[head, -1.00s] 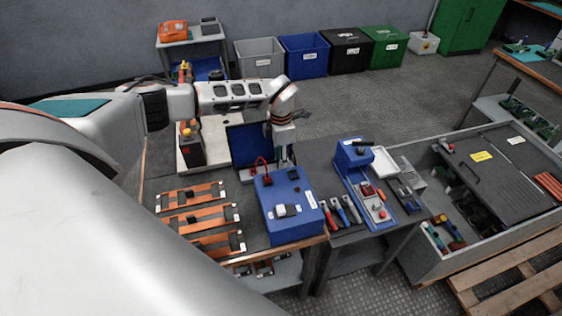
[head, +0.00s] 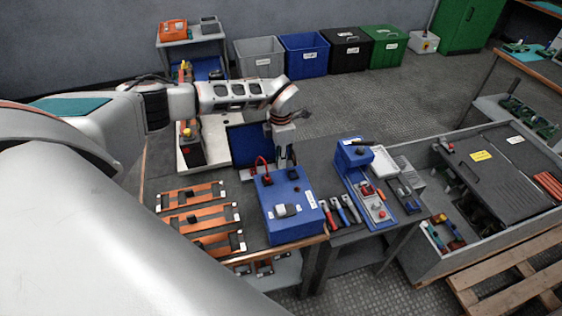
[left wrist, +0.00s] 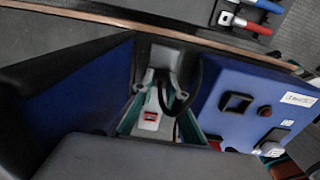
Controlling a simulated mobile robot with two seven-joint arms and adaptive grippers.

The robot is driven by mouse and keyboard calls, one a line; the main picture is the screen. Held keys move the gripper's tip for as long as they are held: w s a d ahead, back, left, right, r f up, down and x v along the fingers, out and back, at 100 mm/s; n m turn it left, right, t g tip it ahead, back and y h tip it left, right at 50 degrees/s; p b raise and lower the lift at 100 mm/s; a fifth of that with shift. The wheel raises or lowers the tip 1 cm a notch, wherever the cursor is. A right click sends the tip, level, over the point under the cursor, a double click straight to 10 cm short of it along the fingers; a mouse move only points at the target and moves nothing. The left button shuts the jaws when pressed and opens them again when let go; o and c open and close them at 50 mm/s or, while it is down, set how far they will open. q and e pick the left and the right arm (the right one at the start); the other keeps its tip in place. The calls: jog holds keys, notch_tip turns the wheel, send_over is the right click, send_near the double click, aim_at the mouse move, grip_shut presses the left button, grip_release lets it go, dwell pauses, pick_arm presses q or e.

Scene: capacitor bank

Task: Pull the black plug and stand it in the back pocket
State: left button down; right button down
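The blue box (head: 283,226) stands on the bench in the head view. A red plug with a red cable loop (head: 261,160) is at its back left, and a small black part (head: 293,174) is at its back right; I cannot tell if this is the black plug. My left gripper (head: 285,155) points down just behind the box. Its fingers are small and partly hidden, so I cannot tell its opening or hold. The left wrist view shows the box (left wrist: 225,125) at right and a black curved cable (left wrist: 190,85) at centre. I cannot make out the back pocket. My right gripper is out of view.
A blue-lined tray (head: 246,145) stands behind the box. Orange-framed parts (head: 196,193) lie at left. Tools with red and blue handles (head: 343,210) and a blue fixture (head: 352,155) are at right. A grey crate (head: 435,262) stands further right.

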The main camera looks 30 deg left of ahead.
pick_arm(q)
jog(key=shift+r+p, duration=1.5)
jog(key=shift+r, duration=1.5)
jog(key=shift+r, duration=1.2)
jog(key=shift+s+d, duration=0.95)
jog(key=shift+d, duration=0.4)
jog(key=shift+s+d, duration=0.9)
jog(key=shift+d, duration=0.45)
jog(key=shift+s+d, duration=0.95)
jog(key=shift+d, duration=0.4)
